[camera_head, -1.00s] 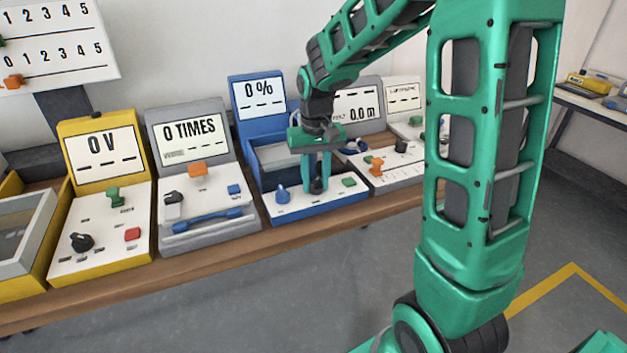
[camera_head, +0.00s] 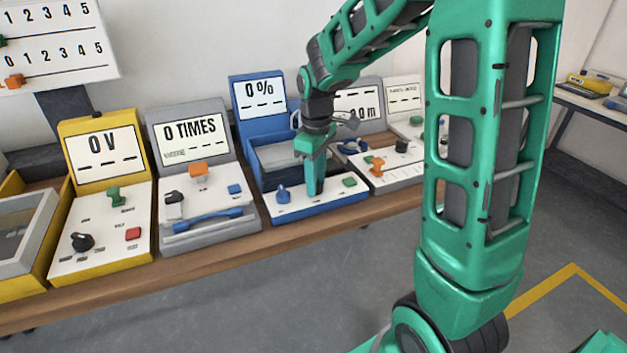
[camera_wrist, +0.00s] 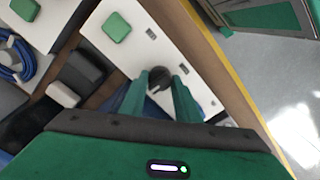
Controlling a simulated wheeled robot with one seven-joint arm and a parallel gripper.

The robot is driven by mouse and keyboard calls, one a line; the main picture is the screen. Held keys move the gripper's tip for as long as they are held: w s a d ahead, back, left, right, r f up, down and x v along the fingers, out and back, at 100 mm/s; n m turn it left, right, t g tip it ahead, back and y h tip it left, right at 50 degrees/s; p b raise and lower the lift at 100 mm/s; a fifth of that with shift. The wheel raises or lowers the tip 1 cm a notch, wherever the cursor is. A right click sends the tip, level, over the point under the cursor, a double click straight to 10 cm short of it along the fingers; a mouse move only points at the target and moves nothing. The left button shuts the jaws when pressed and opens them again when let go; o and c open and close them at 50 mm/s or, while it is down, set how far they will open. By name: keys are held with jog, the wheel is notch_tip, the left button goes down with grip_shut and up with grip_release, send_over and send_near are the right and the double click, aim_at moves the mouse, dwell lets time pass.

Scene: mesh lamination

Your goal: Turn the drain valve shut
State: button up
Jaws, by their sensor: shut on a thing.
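The blue console (camera_head: 262,88) has a white control panel with a blue knob (camera_head: 283,193) at the left and a green button (camera_head: 349,182) at the right. My gripper (camera_head: 315,188) points down at the panel between these two, shut on a dark round knob. In the wrist view the dark knob (camera_wrist: 157,76) shows between my two fingertips (camera_wrist: 161,75), and the green button (camera_wrist: 117,27) lies up and left of it. In the head view my fingers hide the knob. No label naming the drain valve can be read. The console's display reads 0 %.
A grey console (camera_head: 187,115) reading 0 TIMES stands to the left, with a yellow console (camera_head: 75,128) beyond it. Right of the blue console stands a white panel with an orange knob (camera_head: 376,165). The wooden bench edge (camera_head: 250,242) runs along the front.

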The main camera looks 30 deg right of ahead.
jog(key=shift+w+d+n, duration=0.1)
jog(key=shift+n, duration=0.5)
jog(key=o, duration=1)
jog(key=shift+o, duration=0.2)
notch_tip(320, 180, up, 11)
jog(key=shift+f, duration=0.15)
